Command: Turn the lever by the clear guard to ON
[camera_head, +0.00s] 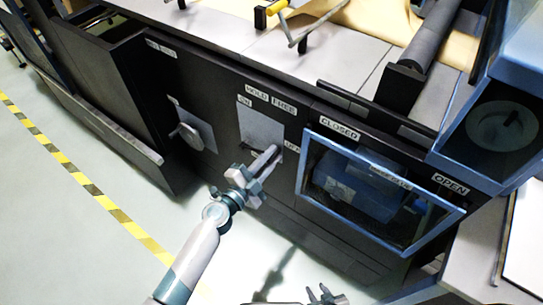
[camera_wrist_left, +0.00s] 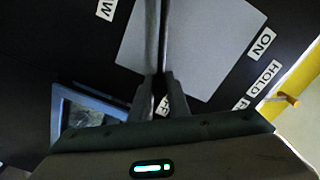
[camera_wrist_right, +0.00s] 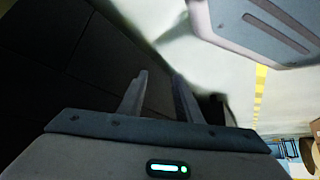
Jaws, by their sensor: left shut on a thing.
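The lever (camera_wrist_left: 153,40) is a dark bar in front of a light grey plate on the black machine front. In the head view its plate (camera_head: 262,125) has an ON label at its upper left and an OFF label at its lower right. The clear guard (camera_head: 375,190), a blue-framed transparent panel, is just right of the lever. My left gripper (camera_head: 268,162) is shut on the lever near the OFF label; its fingers hide much of the lever. The left fingers also show in the left wrist view (camera_wrist_left: 160,85). My right gripper (camera_wrist_right: 158,85) is open and empty, low at the head view's bottom edge.
A second lever (camera_head: 187,135) on its own plate is further left on the machine front. A HOLD FREE label (camera_head: 270,98) is above the plate. An open dark bin (camera_head: 125,100) juts out at left. The pale floor (camera_head: 60,200) with a striped line is clear.

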